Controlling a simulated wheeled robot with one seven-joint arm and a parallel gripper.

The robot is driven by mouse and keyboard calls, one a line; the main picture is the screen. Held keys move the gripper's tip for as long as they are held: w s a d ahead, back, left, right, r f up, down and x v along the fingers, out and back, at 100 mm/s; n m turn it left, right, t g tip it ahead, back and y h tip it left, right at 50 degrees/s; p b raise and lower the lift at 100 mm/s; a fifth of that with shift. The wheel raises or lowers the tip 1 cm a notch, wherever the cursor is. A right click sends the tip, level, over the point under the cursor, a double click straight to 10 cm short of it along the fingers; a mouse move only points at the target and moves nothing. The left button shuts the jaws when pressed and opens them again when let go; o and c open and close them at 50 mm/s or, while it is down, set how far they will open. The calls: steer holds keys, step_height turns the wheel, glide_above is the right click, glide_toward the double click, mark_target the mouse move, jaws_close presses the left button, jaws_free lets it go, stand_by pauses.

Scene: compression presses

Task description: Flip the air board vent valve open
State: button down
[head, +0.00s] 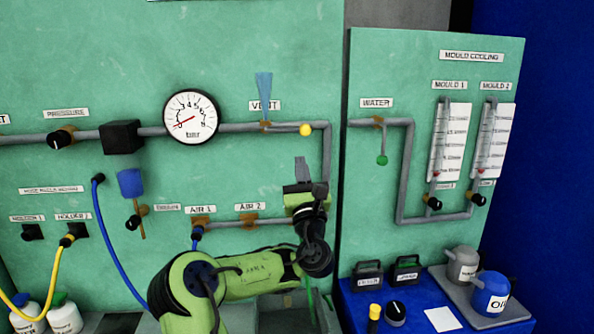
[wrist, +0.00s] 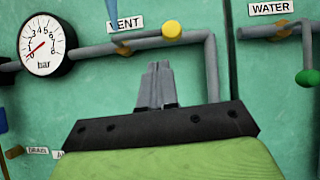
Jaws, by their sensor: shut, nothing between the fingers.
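The vent valve (head: 266,124) sits on the grey pipe below the VENT label (head: 265,105). Its lever lies roughly level along the pipe and ends in a yellow knob (head: 306,129), which also shows in the wrist view (wrist: 171,31). A blue tapered piece (head: 264,86) rises above the valve. My gripper (head: 301,163) points up in front of the board, below the yellow knob and apart from it. In the wrist view its fingers (wrist: 157,84) are together and empty, below the knob and slightly left of it.
A bar gauge (head: 190,117) sits left of the valve, its needle at the low end. The pipe bends down right of the knob. The water valve's green knob (head: 382,160) hangs on the neighbouring panel. Jugs (head: 490,294) stand on the blue table at lower right.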

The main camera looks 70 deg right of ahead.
steer(key=s+a+f+b, duration=0.1)
steer(key=a+f+b, duration=0.4)
stand_by(0.7)
